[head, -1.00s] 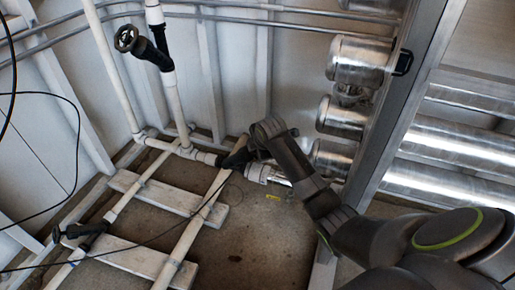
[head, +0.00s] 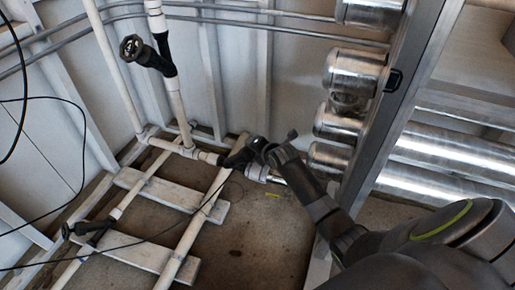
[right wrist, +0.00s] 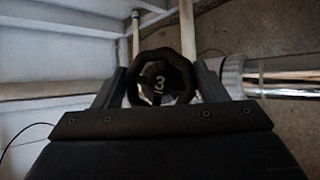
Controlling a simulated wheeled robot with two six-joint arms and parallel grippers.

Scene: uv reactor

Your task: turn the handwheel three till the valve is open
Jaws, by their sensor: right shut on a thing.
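Handwheel three (right wrist: 160,86) is a dark, lobed wheel with a white "3" on its hub, in the middle of the right wrist view. My right gripper (right wrist: 160,76) has one jaw on each side of the wheel and is shut on its rim. In the head view the right gripper (head: 257,148) is at the black valve (head: 237,159) on the white pipe near the floor. The wheel is mostly hidden there by the gripper. How far the valve is open cannot be seen. My left gripper is not in view.
Another black handwheel (head: 131,46) is on the upright pipe at the upper left, and one more (head: 78,229) is at the lower left. Shiny metal cylinders (head: 354,72) and a steel frame post (head: 398,92) stand right of the gripper. White pipes (head: 207,208) run along the floor.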

